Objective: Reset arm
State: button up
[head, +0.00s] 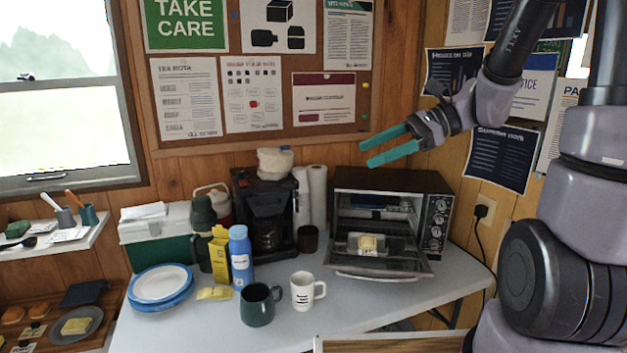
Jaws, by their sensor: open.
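My gripper (388,144) has two teal fingers that are apart with nothing between them. It is in the air at the upper right, in front of the wall and above the toaster oven (391,180). My arm reaches in from the right edge of the head view. The toaster oven stands on the table with its door (383,270) lowered. A pale, bread-like item (367,244) lies at its opening. My gripper touches nothing that I can see.
The table (200,325) holds a coffee maker (265,205), a dark mug (258,306), a white mug (303,291), a blue bottle (240,258), stacked plates (160,284) and a green-and-white cooler (154,222). Bare tabletop lies at the front left. A shelf (75,240) is on the left wall.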

jog(key=s+d+r+n+t+h, duration=0.3)
jog(key=d+r+n+h, duration=0.1)
jog(key=d+n+h, duration=0.1)
jog(key=s+d+r+n+t+h, duration=0.3)
jog(key=s+d+r+n+h, duration=0.1)
jog(key=d+n+h, duration=0.1)
jog(key=shift+d+n+t+h, duration=0.4)
jog(key=shift+d+n, duration=0.1)
jog(key=shift+d, duration=0.65)
dwell(0.7)
